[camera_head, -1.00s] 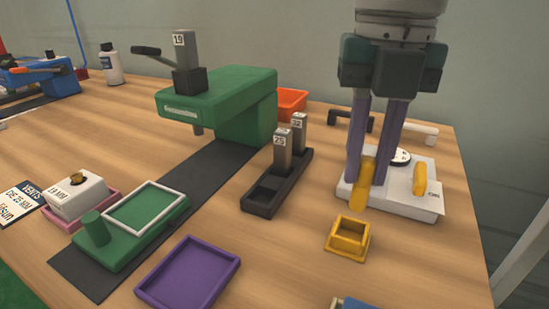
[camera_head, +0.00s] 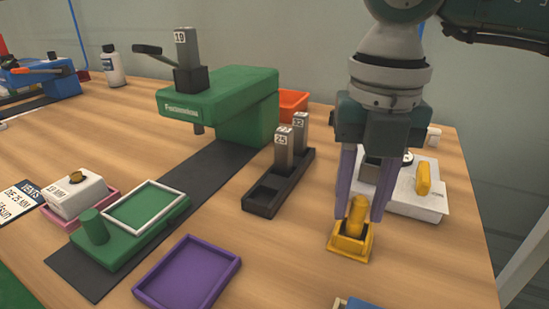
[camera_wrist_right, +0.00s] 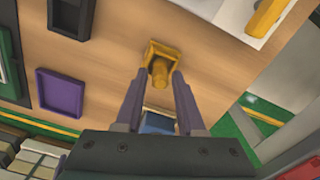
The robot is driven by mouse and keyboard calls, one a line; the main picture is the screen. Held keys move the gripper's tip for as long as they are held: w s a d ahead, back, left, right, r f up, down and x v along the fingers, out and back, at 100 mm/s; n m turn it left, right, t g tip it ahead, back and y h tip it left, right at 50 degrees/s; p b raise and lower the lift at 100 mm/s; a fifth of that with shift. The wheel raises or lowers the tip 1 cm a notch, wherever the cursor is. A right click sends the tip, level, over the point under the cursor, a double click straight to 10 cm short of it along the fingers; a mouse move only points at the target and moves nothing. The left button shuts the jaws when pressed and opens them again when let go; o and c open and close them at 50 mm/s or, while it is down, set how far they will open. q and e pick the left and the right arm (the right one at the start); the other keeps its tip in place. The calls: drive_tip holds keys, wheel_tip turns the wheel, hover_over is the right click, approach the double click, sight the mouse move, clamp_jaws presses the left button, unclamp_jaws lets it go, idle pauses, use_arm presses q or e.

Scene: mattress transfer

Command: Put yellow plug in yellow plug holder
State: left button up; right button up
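The yellow plug (camera_head: 357,213) stands roughly upright in the yellow plug holder (camera_head: 349,247), a small square yellow block on the table at front right. In the right wrist view the plug (camera_wrist_right: 160,72) shows with its lower end inside the holder (camera_wrist_right: 151,48); how deep it sits is hidden. My right gripper (camera_head: 360,216) points down over it, with one purple finger on each side. Small gaps show between fingers and plug in the right wrist view (camera_wrist_right: 160,73), so the gripper looks open around it. My left gripper is not in view.
A white tray (camera_head: 415,208) behind the gripper bears another yellow piece (camera_head: 423,180). A black rack (camera_head: 262,204) with numbered grey blocks stands to the left. A purple tray (camera_head: 187,272) and a green press (camera_head: 225,100) lie further left. A blue object (camera_head: 358,304) is at the front edge.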

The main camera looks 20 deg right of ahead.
sight(361, 198)
drive_tip(key=shift+o, duration=0.9)
drive_tip(key=shift+r, duration=0.3)
wheel_tip(361, 198, up, 12)
drive_tip(key=p, duration=0.2)
drive_tip(key=shift+f, duration=0.15)
